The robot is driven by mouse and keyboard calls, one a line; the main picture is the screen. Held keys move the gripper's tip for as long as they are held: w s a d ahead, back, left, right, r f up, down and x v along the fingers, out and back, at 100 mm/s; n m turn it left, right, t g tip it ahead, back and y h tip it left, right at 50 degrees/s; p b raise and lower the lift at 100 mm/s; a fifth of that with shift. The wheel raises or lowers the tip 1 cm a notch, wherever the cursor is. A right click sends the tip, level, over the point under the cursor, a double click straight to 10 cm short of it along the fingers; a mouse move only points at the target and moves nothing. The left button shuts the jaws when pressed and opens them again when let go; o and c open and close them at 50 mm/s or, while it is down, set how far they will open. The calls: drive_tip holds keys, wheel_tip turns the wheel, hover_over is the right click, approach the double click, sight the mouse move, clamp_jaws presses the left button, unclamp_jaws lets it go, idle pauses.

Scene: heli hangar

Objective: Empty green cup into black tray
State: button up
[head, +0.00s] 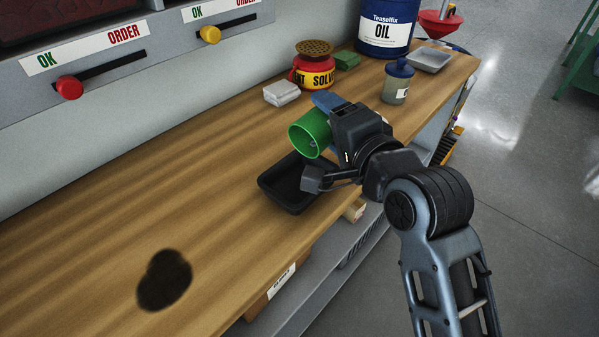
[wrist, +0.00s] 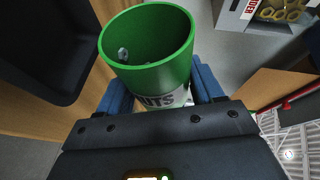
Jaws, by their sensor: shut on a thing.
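My gripper (wrist: 155,98) is shut on the green cup (wrist: 148,40), with a blue finger on each side of it. In the head view the green cup (head: 310,134) is tilted on its side above the black tray (head: 283,186), its mouth facing left. In the wrist view its mouth is in sight, with one or two small grey pieces inside and a white label with "UTS" readable. The black tray (wrist: 43,50) shows at the upper left of the wrist view. The part of the tray's inside that I can see looks empty; my gripper hides its right side.
A white block (head: 282,93), a red solvent can (head: 314,72), a green block (head: 347,61), a jar (head: 397,85), a grey tray (head: 429,60) and a blue oil drum (head: 384,30) stand farther back. A dark stain (head: 165,281) marks the otherwise clear near bench.

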drive_tip(key=shift+s+a+f+n+t+b, duration=0.2)
drive_tip(key=shift+s+f+n+t+b, duration=0.15)
drive_tip(key=shift+n+b, duration=0.55)
drive_tip(key=shift+s+a+r+n+t+b, duration=0.15)
drive_tip(key=shift+a+r+n+t+b, duration=0.05)
drive_tip(key=shift+r+n+t+b, duration=0.25)
idle(1.1)
drive_tip(key=shift+d+f+m, duration=0.1)
drive_tip(key=shift+f+m, duration=0.05)
drive_tip(key=shift+m, duration=0.1)
drive_tip(key=shift+w+d+f+m+g+p, duration=0.15)
drive_tip(key=shift+w+m+g+p, duration=0.1)
drive_tip(key=shift+m+g+p, duration=0.25)
drive_tip(key=shift+f, duration=0.15)
drive_tip(key=shift+s+a+r+n+t+b, duration=0.3)
drive_tip(key=shift+s+r+n+t+b, duration=0.1)
drive_tip(key=shift+n+b, duration=0.35)
idle(0.7)
drive_tip(key=shift+w, duration=0.1)
